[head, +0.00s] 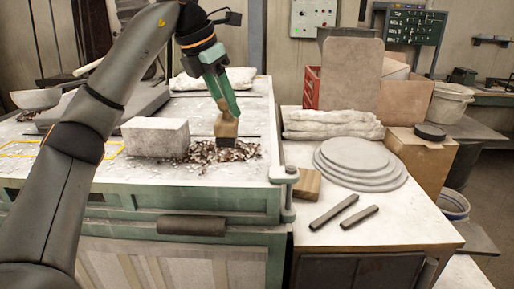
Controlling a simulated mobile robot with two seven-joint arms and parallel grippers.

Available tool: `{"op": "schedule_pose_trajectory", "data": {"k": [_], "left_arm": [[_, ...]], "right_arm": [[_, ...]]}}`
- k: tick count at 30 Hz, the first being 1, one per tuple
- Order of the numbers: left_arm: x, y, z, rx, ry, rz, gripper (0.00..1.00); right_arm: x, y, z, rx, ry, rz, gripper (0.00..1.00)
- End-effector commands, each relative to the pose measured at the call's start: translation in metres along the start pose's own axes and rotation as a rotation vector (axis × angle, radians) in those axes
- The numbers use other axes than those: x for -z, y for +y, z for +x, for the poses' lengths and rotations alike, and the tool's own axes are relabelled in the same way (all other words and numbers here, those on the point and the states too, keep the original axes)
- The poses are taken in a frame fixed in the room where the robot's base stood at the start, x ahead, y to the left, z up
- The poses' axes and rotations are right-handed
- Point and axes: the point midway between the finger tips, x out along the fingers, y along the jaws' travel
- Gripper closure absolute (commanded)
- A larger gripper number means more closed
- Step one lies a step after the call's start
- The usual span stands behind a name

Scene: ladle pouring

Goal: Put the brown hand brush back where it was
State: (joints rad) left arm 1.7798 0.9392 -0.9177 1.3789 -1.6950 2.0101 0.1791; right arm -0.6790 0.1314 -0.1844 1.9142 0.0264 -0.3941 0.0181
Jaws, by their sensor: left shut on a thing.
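My left gripper (228,106) reaches down from the top over the left worktop, its green fingers shut on the upper part of the brown hand brush (227,127). The brush is upright, with its dark bristle end down at a pile of brown and pale chips (222,152). I cannot tell whether the bristles touch the worktop. A yellow outlined area (108,151) is marked on the worktop at the left, partly hidden behind my left arm. My right gripper is not in view.
A pale rectangular block (156,137) stands left of the chips. A grey bowl (36,99) is at the far left. On the right table are stacked grey discs (360,162), a small wooden block (307,184) and two dark bars (334,211).

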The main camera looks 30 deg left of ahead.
Motion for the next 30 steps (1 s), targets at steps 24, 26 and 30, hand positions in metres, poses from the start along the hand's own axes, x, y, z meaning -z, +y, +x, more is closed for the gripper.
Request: {"op": "schedule_pose_trajectory", "data": {"k": [24,26,30], "left_arm": [[-0.030,-0.010,0.119,-0.001,0.002,0.001,1.00],[-0.029,-0.010,0.122,0.000,-0.001,0.002,1.00],[-0.029,-0.011,0.121,0.000,-0.002,0.002,1.00]], "right_arm": [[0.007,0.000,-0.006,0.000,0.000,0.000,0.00],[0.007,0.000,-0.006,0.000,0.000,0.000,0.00],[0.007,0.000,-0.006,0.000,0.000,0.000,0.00]]}}
